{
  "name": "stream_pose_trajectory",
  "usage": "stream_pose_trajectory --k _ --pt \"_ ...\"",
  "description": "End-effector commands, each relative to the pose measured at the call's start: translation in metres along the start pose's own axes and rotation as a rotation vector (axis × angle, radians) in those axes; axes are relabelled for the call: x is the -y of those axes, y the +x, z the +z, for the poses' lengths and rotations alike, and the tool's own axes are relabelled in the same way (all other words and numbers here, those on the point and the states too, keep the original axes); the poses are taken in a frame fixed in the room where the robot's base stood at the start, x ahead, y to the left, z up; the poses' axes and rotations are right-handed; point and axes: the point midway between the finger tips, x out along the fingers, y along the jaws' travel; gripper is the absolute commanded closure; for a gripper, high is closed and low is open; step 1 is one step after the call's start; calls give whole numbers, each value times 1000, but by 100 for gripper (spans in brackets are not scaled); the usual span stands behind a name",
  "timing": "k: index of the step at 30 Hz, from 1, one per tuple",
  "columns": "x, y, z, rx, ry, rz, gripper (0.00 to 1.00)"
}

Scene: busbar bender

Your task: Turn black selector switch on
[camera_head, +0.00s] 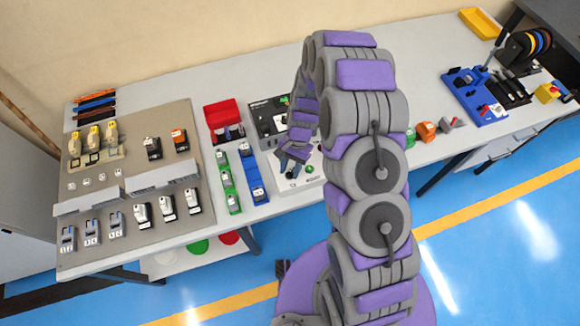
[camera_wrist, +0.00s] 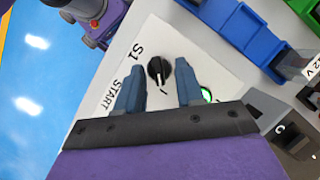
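The black selector switch (camera_wrist: 159,71) is a round knob with a pale pointer line, on a light panel (camera_wrist: 205,35) marked S1 and START. In the wrist view it lies just beyond and between the two fingers of my gripper (camera_wrist: 158,82). The fingers are apart, one on each side of the knob; I cannot tell whether they touch it. A green-ringed button (camera_wrist: 207,94) is partly hidden by the right finger. In the head view my gripper (camera_head: 284,165) is over the control box (camera_head: 310,172), and the switch there is hard to make out.
Blue and green bins (camera_head: 252,178) stand left of the control box, with a red bin (camera_head: 222,115) behind them. A grey board (camera_head: 130,217) with several electrical parts is at the left.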

Motion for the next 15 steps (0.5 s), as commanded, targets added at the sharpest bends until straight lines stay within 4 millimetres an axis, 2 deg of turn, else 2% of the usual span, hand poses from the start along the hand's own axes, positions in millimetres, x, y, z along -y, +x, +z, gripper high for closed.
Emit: stream_pose_trajectory --k 5,15 --pt "0 -15 -1 -2 0 -2 63" --pt "2 -88 -1 -5 0 -3 63"
